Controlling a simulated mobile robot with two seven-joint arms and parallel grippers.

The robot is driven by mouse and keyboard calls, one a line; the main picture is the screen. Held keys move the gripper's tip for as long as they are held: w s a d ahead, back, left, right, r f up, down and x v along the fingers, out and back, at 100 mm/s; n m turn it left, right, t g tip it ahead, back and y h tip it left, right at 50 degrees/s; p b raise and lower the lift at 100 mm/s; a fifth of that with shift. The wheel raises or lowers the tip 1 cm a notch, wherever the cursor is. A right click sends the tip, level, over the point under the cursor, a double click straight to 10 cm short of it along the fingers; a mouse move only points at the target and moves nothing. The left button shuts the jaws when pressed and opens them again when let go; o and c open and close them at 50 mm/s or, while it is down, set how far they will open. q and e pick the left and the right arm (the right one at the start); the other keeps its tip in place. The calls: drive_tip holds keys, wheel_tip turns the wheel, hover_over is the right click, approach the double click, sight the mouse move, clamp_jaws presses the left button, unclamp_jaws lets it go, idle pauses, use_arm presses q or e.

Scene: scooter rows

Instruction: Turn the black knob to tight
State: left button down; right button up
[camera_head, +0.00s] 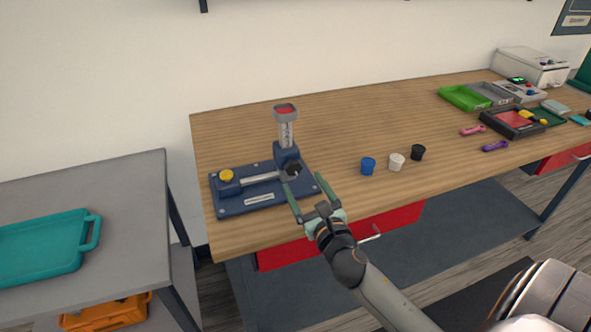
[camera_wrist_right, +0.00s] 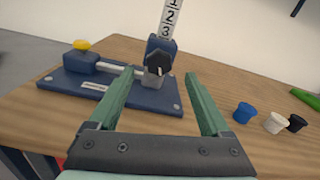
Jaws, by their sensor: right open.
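The black knob (camera_head: 291,169) sits on the front of a dark blue fixture with an upright numbered scale at the left end of the wooden bench. In the right wrist view the black knob (camera_wrist_right: 157,64) is lobed and lies ahead, between the lines of my fingers. My right gripper (camera_head: 303,184) is open and empty, its fingers pointing at the knob; it also shows in the right wrist view (camera_wrist_right: 157,82). I cannot tell whether either finger touches the knob. The fixture's blue base plate (camera_head: 230,206) lies flat on the bench. My left gripper is not in view.
A yellow knob (camera_head: 226,175) sits on the fixture's left end. Blue (camera_head: 368,166), white (camera_head: 396,161) and black (camera_head: 417,152) caps stand right of the fixture. A green tray (camera_head: 464,98) and tools lie farther right. Bare wood lies behind the caps.

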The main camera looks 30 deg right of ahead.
sight(294, 169)
drive_tip(key=x, duration=0.5)
drive_tip(key=shift+w, duration=0.4)
clamp_jaws()
idle(0.4)
